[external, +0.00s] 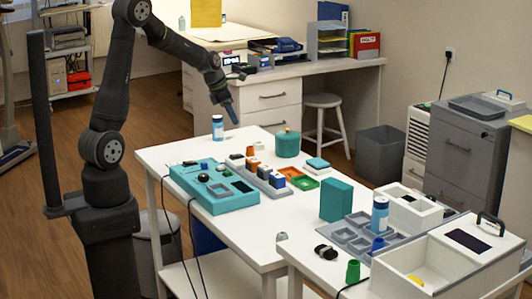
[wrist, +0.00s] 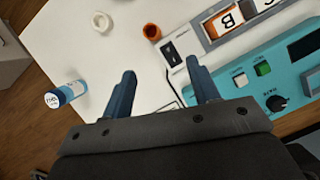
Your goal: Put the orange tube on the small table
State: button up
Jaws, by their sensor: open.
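A small orange round piece with a dark opening (wrist: 152,31), perhaps the orange tube, stands on the white table (wrist: 125,60) in the wrist view. In the external view an orange piece (external: 253,140) shows behind the grey rack; its shape is too small to tell. My gripper (external: 232,112) hangs above the far left part of the white table (external: 160,152), near the blue-and-white bottle. In the wrist view its two blue fingers (wrist: 163,88) are apart with nothing between them. The orange piece lies beyond the fingertips, apart from them. Which surface is the small table is unclear.
The bottle (external: 218,127) stands near the table's far edge. A teal control box (external: 215,195) and a grey rack with blocks (external: 265,180) fill the middle. A teal pot (external: 287,143) stands behind. A second white table at lower right holds grey trays (external: 355,240).

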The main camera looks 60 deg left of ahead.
jog(key=r, duration=0.1)
send_near(250, 150)
jog(key=shift+y, duration=0.3)
jog(key=x, duration=0.5)
jog(key=shift+w+a, duration=0.15)
jog(key=shift+w, duration=0.05)
jog(key=shift+x, duration=2.85)
jog(key=shift+a, duration=0.25)
jog(key=c, duration=1.1)
jog(key=shift+r, duration=0.1)
